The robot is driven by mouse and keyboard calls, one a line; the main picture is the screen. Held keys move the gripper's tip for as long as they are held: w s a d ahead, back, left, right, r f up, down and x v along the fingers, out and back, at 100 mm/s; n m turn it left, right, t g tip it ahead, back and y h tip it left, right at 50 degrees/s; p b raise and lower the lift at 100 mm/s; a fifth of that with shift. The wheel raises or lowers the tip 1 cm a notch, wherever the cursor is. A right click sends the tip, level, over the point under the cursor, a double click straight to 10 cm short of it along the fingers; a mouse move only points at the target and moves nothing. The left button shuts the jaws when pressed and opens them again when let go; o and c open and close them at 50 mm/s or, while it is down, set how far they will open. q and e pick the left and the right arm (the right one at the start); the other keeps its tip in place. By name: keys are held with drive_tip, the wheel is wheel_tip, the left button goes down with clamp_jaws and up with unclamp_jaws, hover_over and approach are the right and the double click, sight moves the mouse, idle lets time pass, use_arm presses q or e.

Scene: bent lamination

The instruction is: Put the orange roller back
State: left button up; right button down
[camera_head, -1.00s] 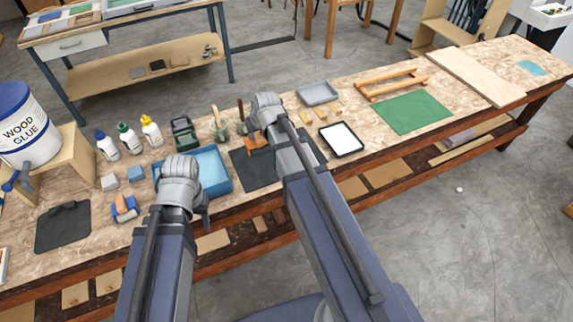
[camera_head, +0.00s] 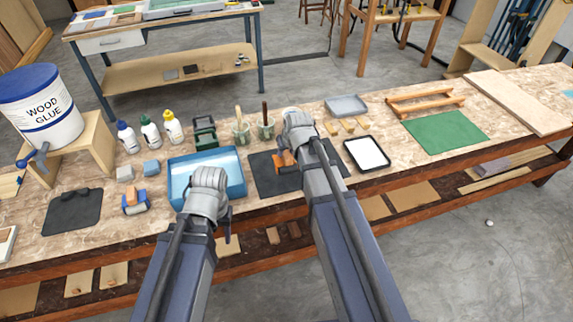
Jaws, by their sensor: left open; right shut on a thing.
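The orange roller (camera_head: 285,159) shows as a small orange shape at my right gripper (camera_head: 287,158), over the black mat (camera_head: 265,180) in the middle of the bench. My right gripper is shut on it; my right wrist and forearm hide most of the fingers and roller. I cannot tell whether the roller touches the mat. My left gripper (camera_head: 228,215) is open near the front edge of the blue tray (camera_head: 178,172), its fingers mostly hidden behind my wrist. A blue and orange tool (camera_head: 135,203) lies on the bench left of the tray.
Several glue bottles (camera_head: 150,135), a dark green caddy (camera_head: 205,134) and brush pots (camera_head: 241,131) stand behind the tray. A black-rimmed white tray (camera_head: 367,154), green mat (camera_head: 445,131) and wooden frame (camera_head: 425,101) lie right. A glue bucket (camera_head: 42,108) stands on a wooden stand at left.

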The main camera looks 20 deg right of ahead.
drive_tip(key=shift+f+b, duration=1.95)
drive_tip(key=shift+r, duration=0.15)
drive_tip(key=shift+s+f+b, duration=0.1)
drive_tip(key=shift+f+b, duration=0.3)
drive_tip(key=shift+f, duration=0.15)
drive_tip(key=c, duration=0.9)
unclamp_jaws()
drive_tip(key=shift+c, duration=0.2)
drive_tip(key=shift+o, duration=1.4)
drive_tip(key=shift+f, duration=0.1)
drive_tip(key=shift+o, duration=0.7)
